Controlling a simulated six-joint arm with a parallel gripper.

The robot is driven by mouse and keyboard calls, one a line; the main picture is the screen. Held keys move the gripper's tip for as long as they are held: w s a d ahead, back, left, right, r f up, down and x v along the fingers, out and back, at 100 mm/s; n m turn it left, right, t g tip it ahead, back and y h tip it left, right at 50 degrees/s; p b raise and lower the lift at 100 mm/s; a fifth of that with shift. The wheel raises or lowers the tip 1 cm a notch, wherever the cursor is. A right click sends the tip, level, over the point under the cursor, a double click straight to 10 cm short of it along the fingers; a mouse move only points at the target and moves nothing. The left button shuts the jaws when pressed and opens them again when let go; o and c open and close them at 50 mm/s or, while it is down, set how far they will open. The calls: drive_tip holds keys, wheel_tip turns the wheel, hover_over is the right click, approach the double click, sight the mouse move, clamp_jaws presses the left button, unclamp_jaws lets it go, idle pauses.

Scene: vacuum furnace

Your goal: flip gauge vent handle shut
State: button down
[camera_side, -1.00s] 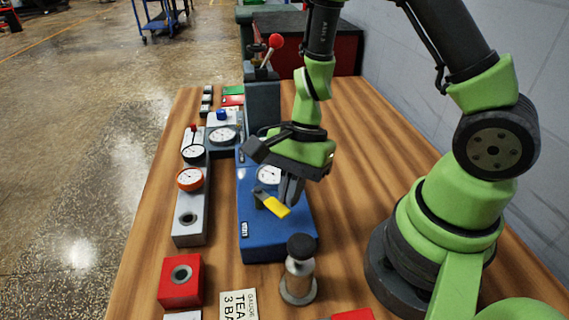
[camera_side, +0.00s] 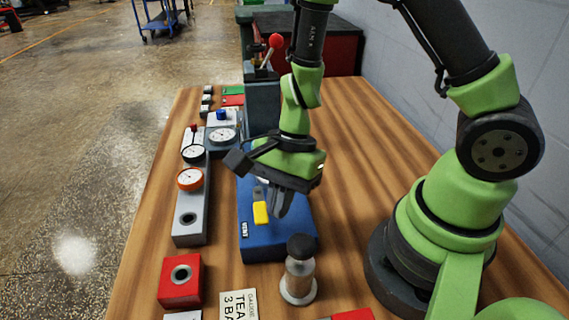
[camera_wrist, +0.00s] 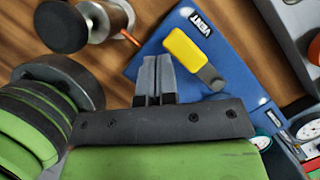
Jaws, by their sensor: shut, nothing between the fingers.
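The vent handle is a small lever with a yellow grip (camera_side: 261,212) on a blue block (camera_side: 283,242) labelled VENT. In the side view the grip points toward the front of the block. The yellow grip also shows in the wrist view (camera_wrist: 186,49), with its grey lever arm running to a pivot on the block. My gripper (camera_side: 281,209) is shut and empty, its fingers pointing down just right of the yellow grip. In the wrist view the shut fingertips (camera_wrist: 155,66) are beside the grip, with a narrow gap apparent. A gauge on the block is mostly hidden by my gripper.
A black-topped metal cylinder (camera_side: 299,274) stands just in front of the blue block.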

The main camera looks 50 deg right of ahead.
idle(0.4)
drive_tip(key=s+d, duration=0.3)
wheel_tip(320, 180, up, 9)
drive_tip(key=s+d, duration=0.2)
drive_tip(key=shift+s+d+r, duration=0.2)
drive_tip(key=shift+d, duration=0.05)
idle(0.4)
wheel_tip(320, 180, up, 13)
drive_tip(key=s+n+t+h, duration=0.2)
drive_tip(key=n+t, duration=0.5)
drive_tip(key=n, duration=0.5)
drive_tip(key=shift+d+n+t, duration=0.15)
drive_tip(key=shift+n+t, duration=0.15)
drive_tip(key=shift+n, duration=0.1)
